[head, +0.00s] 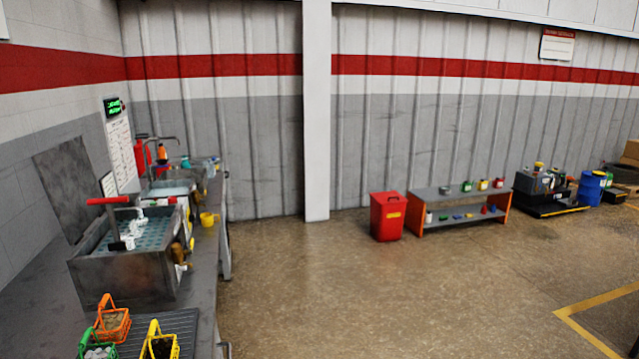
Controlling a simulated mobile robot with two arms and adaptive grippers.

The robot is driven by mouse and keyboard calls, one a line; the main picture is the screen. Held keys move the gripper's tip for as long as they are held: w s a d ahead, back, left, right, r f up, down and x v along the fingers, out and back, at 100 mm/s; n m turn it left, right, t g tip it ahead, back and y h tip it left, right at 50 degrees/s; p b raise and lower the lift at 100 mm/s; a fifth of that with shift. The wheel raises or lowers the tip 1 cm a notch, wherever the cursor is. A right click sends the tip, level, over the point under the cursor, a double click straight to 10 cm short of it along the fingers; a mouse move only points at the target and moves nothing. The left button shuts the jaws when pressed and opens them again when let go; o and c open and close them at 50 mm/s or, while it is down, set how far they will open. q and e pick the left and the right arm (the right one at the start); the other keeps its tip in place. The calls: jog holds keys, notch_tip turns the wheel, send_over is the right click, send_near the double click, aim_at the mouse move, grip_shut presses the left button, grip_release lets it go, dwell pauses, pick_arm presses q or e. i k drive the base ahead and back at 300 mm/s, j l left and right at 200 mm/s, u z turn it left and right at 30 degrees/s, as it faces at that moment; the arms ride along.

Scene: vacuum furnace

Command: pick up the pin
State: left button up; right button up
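I cannot make out a pin in the head view; many items here are too small to tell apart. A long workbench (207,262) runs along the left wall. A metal washing basin (125,272) with an open lid, a red handle (108,200) and a tap stands on it. Orange (113,324), green (97,351) and yellow (160,345) baskets stand at the near end of the bench, the orange and green ones with small contents. Neither of my grippers is in view.
A red bin (388,216) stands by the far wall, beside a low grey shelf (458,198) with orange ends and small coloured items. A blue drum (591,188) and containers stand at the far right. The brown floor (400,295) is clear in the middle.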

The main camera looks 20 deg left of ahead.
aim_at(141, 221)
jog(key=u, duration=2)
jog(key=i+l+u, duration=0.1)
jog(key=u, duration=0.3)
jog(key=i+l+u, duration=0.1)
jog(key=l+u, duration=0.45)
jog(key=u, duration=0.2)
jog(key=i, duration=0.05)
